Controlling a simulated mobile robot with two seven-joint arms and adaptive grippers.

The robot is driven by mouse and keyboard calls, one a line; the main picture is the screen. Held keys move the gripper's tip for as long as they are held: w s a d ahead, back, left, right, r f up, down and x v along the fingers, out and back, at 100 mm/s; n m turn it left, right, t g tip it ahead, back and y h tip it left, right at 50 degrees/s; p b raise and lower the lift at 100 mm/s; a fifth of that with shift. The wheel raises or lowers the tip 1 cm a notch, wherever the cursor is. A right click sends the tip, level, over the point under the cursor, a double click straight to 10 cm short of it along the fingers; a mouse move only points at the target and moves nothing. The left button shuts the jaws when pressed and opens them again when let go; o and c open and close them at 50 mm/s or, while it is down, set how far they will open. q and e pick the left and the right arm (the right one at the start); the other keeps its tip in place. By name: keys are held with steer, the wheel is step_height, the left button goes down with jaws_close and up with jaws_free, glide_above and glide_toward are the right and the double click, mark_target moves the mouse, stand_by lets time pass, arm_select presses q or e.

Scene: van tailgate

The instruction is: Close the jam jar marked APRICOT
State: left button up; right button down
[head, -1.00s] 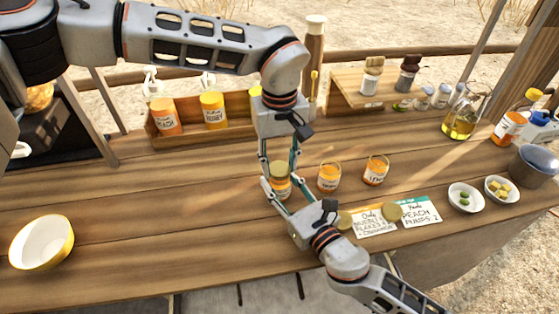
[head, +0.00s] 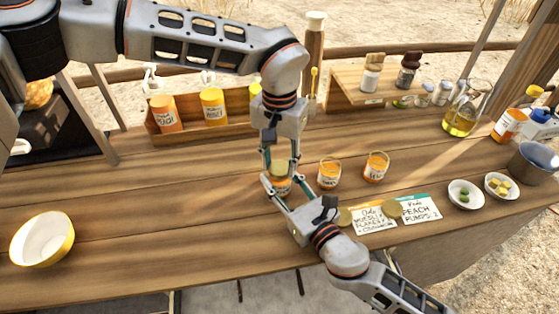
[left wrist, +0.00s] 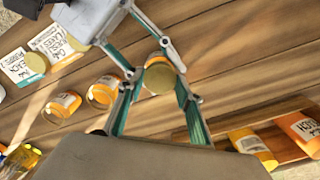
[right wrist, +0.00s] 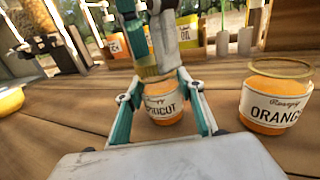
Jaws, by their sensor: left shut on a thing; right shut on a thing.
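The APRICOT jar (right wrist: 165,110) stands upright on the wooden counter, filled orange, its label facing the right wrist view. In the head view the jar (head: 283,187) is partly hidden by the grippers. My right gripper (right wrist: 166,103) is shut around the jar's sides. My left gripper (head: 279,167) comes from above, shut on a gold lid (right wrist: 152,70) at the jar's mouth. The lid also shows in the left wrist view (left wrist: 159,78). I cannot tell whether the lid touches the rim.
Two orange jars, one labelled ORANGE (right wrist: 270,105) and another (head: 376,166), stand to the right. Two gold lids (head: 391,209) lie by the cards (head: 420,209). A jar rack (head: 190,133) stands behind; a bowl (head: 42,240) sits at left. The left-middle counter is clear.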

arm_select(q)
steer(key=shift+m, duration=1)
steer(key=o, duration=0.7)
steer(key=shift+r, duration=2.25)
steer(key=shift+c, duration=0.3)
